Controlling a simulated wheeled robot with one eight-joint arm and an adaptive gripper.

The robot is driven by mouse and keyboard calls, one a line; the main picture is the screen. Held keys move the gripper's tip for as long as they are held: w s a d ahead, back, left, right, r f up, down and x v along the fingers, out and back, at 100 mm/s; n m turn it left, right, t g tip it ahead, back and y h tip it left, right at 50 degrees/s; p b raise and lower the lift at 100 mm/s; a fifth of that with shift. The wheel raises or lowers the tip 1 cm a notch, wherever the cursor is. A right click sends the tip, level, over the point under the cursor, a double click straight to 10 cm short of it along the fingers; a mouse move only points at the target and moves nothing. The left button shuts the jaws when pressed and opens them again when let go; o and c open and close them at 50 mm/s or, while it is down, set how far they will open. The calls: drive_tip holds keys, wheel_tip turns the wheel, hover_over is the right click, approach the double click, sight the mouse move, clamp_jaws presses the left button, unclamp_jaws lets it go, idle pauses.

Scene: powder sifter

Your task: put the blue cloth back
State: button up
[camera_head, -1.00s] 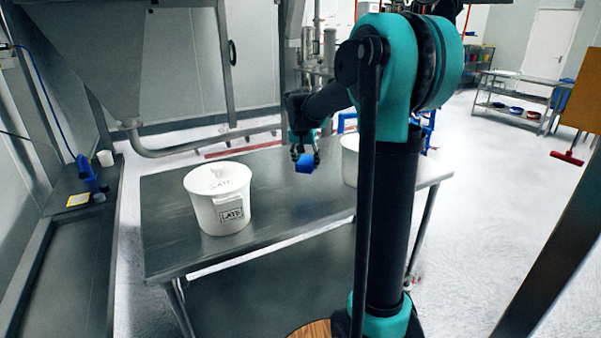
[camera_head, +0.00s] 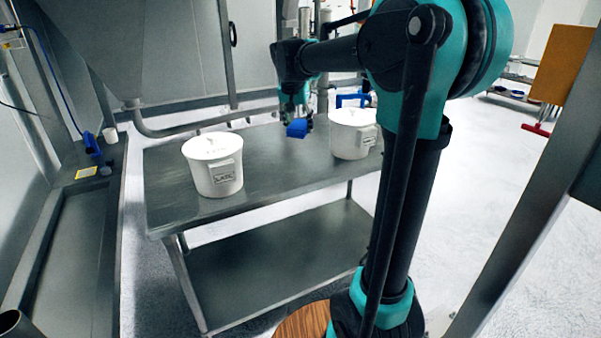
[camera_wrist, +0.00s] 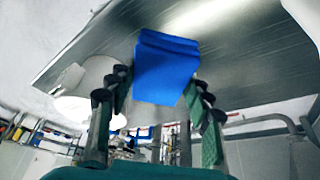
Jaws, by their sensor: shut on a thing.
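The blue cloth (camera_head: 297,129) hangs folded in my gripper (camera_head: 296,118), above the far part of the steel table in the head view. In the wrist view the cloth (camera_wrist: 166,70) is a bright blue folded block between the two fingers of my gripper (camera_wrist: 160,88). The fingers are shut on it. The cloth looks held above the table top; the exact gap cannot be told.
The steel table (camera_head: 265,170) bears a white lidded bucket (camera_head: 212,166) at left and another white bucket (camera_head: 352,136) just right of my gripper. The table middle is clear. A side counter (camera_head: 70,245) with a yellow label (camera_head: 86,173) stands at left.

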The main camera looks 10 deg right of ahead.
sight(300, 174)
wheel_tip(300, 174, down, 16)
drive_tip(key=shift+f, duration=0.15)
idle(0.3)
drive_tip(key=shift+f, duration=0.1)
drive_tip(key=o, duration=1.2)
drive_tip(key=v, duration=1.2)
drive_tip(key=s+d+f+n+y, duration=0.1)
drive_tip(key=s+d+f+n, duration=0.1)
drive_tip(key=s+f, duration=0.7)
drive_tip(key=s+d+f+n+y, duration=0.1)
drive_tip(key=s+d+f+n, duration=0.2)
drive_tip(key=s+f, duration=0.7)
drive_tip(key=s+d, duration=0.1)
drive_tip(key=s, duration=0.6)
drive_tip(key=shift+d+f, duration=0.15)
drive_tip(key=shift+f, duration=0.2)
